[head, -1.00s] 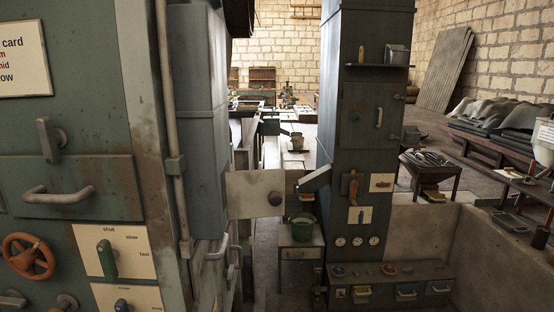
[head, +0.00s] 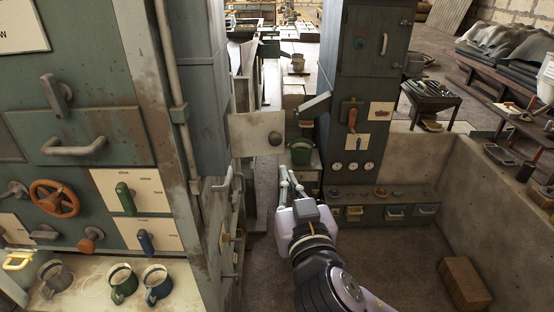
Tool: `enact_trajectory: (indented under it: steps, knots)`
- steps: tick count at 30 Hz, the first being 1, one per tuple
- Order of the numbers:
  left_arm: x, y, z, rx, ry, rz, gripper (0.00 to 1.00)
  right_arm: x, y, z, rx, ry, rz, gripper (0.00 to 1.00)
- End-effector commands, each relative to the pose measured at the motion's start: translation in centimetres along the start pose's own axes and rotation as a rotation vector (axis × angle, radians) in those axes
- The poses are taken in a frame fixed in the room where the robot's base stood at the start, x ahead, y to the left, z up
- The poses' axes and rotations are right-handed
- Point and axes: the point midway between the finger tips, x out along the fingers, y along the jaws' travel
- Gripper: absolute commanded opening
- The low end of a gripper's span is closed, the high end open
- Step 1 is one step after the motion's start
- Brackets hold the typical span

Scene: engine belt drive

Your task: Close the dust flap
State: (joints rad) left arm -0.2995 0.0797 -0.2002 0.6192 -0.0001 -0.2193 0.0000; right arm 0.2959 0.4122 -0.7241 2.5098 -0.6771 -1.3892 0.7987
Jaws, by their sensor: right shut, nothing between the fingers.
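A pale, worn plate with a dark round knob (head: 252,131) stands out between the left cabinet and the dark column; it looks like a flap, but no label on it can be read. A smaller grey tilted lid (head: 315,104) juts from the column's left side, and I cannot tell for certain which one is the dust flap. My right gripper (head: 286,176) is shut and empty, below the plate and reaching away from me. It appears apart from the plate. My left gripper is not in view.
The left cabinet (head: 85,112) carries handles, a red handwheel (head: 58,199) and levers. Mugs (head: 123,281) stand on its ledge. A low wall (head: 477,185) bounds the right; a brown box (head: 465,283) sits on open floor.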

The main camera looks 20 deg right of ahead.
Motion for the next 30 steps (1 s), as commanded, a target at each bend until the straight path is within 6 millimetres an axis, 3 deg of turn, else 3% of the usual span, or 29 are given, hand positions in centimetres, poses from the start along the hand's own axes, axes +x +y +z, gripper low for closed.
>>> enact_trajectory:
  steps: [3, 6, 15, 21, 30]
  knots:
    - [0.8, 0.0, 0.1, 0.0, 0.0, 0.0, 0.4, 2.9, 0.1, 0.1, -0.003, 0.004, 0.004, 0.0]
    - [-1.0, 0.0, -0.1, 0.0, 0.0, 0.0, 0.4, 5.1, 0.1, -0.5, -0.006, -0.001, 0.003, 0.0]
    - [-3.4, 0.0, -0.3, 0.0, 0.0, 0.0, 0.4, 10.2, 0.1, -0.4, -0.003, -0.002, 0.001, 0.0]
    - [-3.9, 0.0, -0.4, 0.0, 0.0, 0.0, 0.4, 11.3, 0.0, -0.1, -0.002, -0.002, 0.0, 0.0]
    - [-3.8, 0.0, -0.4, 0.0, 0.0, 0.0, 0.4, 11.4, 0.0, 0.0, -0.001, -0.001, -0.001, 0.0]
